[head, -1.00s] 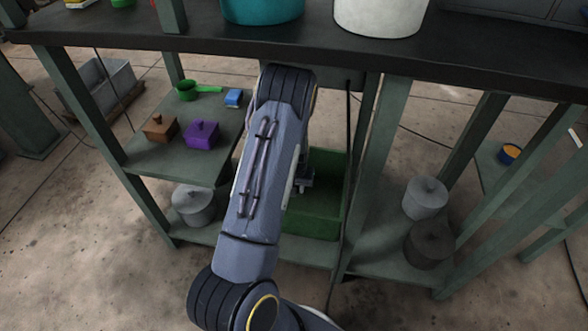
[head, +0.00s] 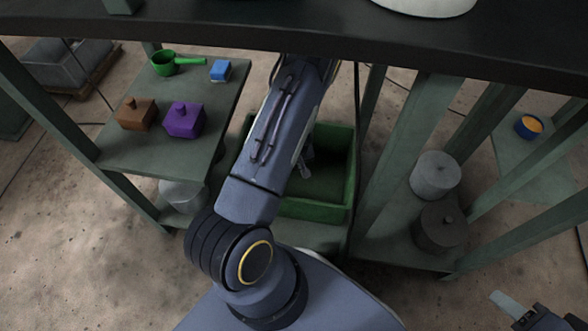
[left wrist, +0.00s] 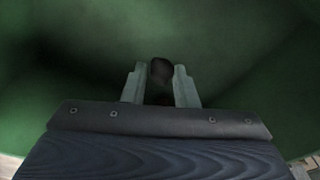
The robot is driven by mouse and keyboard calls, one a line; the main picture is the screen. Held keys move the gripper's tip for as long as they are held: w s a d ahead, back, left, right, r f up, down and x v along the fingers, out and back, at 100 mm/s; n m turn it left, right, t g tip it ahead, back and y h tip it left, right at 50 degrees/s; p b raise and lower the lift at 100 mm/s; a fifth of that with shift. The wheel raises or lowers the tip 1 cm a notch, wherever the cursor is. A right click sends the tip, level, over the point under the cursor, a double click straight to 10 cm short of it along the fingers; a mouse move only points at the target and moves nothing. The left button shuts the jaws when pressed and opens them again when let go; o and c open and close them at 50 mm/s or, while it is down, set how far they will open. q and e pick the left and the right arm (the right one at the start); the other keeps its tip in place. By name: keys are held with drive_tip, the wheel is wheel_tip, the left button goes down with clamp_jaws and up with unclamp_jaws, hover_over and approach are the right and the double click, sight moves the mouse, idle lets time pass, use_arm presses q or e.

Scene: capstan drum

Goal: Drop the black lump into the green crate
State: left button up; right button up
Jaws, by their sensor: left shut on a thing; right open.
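The green crate (head: 312,211) sits on the low shelf under the dark worktop, with its left part hidden behind my left arm. My left gripper (head: 306,158) is at the crate, pointing down, and looks to be within its walls. In the left wrist view, the gripper (left wrist: 160,85) is shut on the black lump (left wrist: 161,70), which shows dark and round between the fingertips, with green surfaces around it. The lump cannot be made out in the head view. My right gripper (head: 515,306) is at the lower right, open, only partly in frame and away from the crate.
The dark worktop (head: 300,38) overhangs the crate. A left shelf holds a green ladle (head: 163,66), blue block (head: 220,70), brown box (head: 136,113) and purple box (head: 184,120). Grey (head: 435,175) and dark (head: 440,226) lidded pots stand to the right, beyond a post.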

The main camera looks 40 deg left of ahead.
use_arm(q)
drive_tip(key=b, duration=0.2)
hover_over(295, 180)
wheel_tip(295, 180, down, 6)
drive_tip(key=shift+s+r, duration=0.15)
drive_tip(key=shift+r, duration=0.15)
drive_tip(key=shift+f+b, duration=0.6)
drive_tip(key=shift+f, duration=0.05)
drive_tip(key=o, duration=0.9)
drive_tip(key=shift+o, duration=0.2)
drive_tip(key=shift+r, duration=0.1)
wheel_tip(295, 180, up, 13)
drive_tip(key=s+d+p, duration=0.1)
drive_tip(key=p, duration=0.5)
drive_tip(key=shift+d, duration=0.25)
